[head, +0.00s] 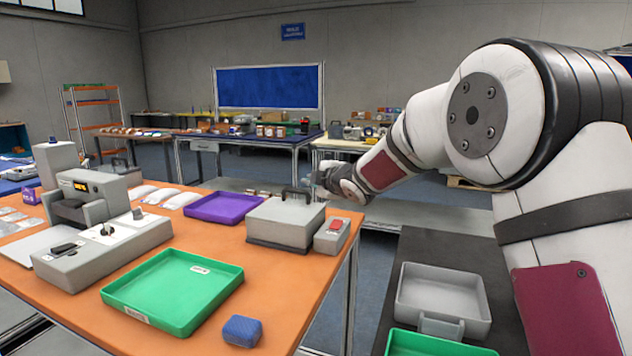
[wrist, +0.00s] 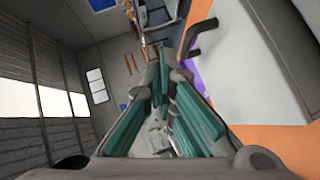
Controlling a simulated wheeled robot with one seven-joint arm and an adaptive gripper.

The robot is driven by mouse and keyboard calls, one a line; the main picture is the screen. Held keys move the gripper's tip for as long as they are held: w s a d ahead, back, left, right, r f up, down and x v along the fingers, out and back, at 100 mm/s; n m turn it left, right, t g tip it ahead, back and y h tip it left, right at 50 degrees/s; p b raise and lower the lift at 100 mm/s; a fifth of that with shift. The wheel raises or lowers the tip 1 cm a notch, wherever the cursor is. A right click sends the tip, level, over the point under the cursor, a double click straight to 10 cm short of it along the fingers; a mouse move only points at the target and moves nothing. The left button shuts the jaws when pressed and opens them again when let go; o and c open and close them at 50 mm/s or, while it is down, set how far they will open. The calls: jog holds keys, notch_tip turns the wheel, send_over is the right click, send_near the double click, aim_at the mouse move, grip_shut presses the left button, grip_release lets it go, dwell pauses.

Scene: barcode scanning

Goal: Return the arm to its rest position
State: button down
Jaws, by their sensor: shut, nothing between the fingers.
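My arm reaches in from the right in the head view, with its forearm stretched out towards the orange table (head: 262,270). My gripper (head: 318,178) is at the back right of the table, near the black handle of a grey box (head: 283,222). In the head view it is small, and I cannot tell whether it touches the handle. In the wrist view, my gripper (wrist: 166,65) shows teal finger pads drawn together at the tips, with nothing held. The grey box (wrist: 255,60) fills the right of that view, its handle beside the fingers.
A purple tray (head: 223,208) and a green tray (head: 173,291) lie on the table. A small device with a red top (head: 333,235) stands beside the grey box. A blue block (head: 242,331) lies near the front edge. A grey bin (head: 443,295) is below my arm.

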jog(key=s+d+r+m+g+h, duration=0.15)
jog(key=s+d+m+h, duration=0.35)
jog(key=s+d, duration=0.65)
jog(key=s+d+r+m+g+h, duration=0.1)
jog(key=s+d+m+g+h, duration=0.15)
jog(key=s+d+m, duration=0.8)
jog(key=s+f+m+g+y, duration=0.15)
jog(key=s+f+g, duration=0.3)
jog(key=s, duration=1.55)
jog(key=s+f+m+g, duration=0.3)
jog(key=s+f, duration=0.2)
jog(key=s, duration=1.4)
notch_tip(320, 180, up, 14)
jog(key=t+p, duration=0.2)
jog(key=p, duration=1.1)
jog(key=shift+w+a+r+h, duration=0.15)
jog(key=shift+w+a+h, duration=0.05)
jog(key=shift+h, duration=0.1)
